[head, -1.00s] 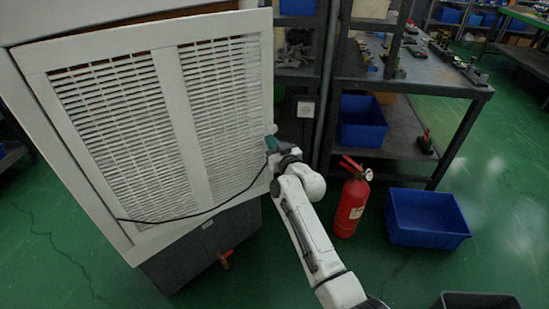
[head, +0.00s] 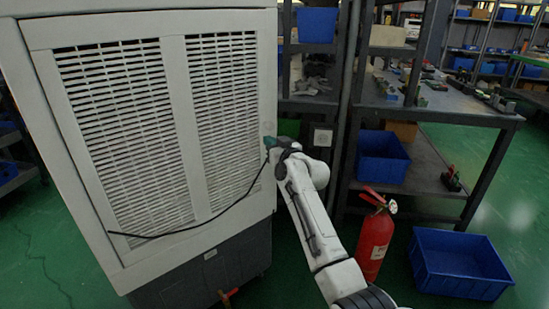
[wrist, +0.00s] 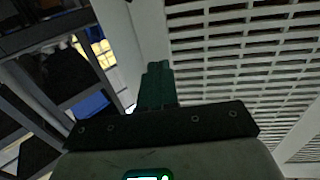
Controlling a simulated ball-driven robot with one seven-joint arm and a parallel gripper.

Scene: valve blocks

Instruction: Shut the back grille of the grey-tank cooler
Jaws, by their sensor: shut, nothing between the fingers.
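The cooler's back grille (head: 185,130) is a white panel with two slatted sections, filling the left of the head view. It looks flush or nearly flush with the white housing (head: 60,170); I cannot tell whether a small gap is left. The grey tank (head: 205,270) is below it. A black cable hangs across the grille's lower part. My gripper (head: 268,143) is at the grille's right edge, about mid-height, with its green fingers together and empty. In the wrist view the fingers (wrist: 157,85) point at the white frame beside the slats (wrist: 240,50); contact cannot be told.
A red fire extinguisher (head: 374,245) and a blue crate (head: 460,262) stand on the floor right of my arm. A dark workbench (head: 440,108) with a blue bin (head: 381,157) is behind them. A red-handled tap (head: 228,294) sticks out low on the tank.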

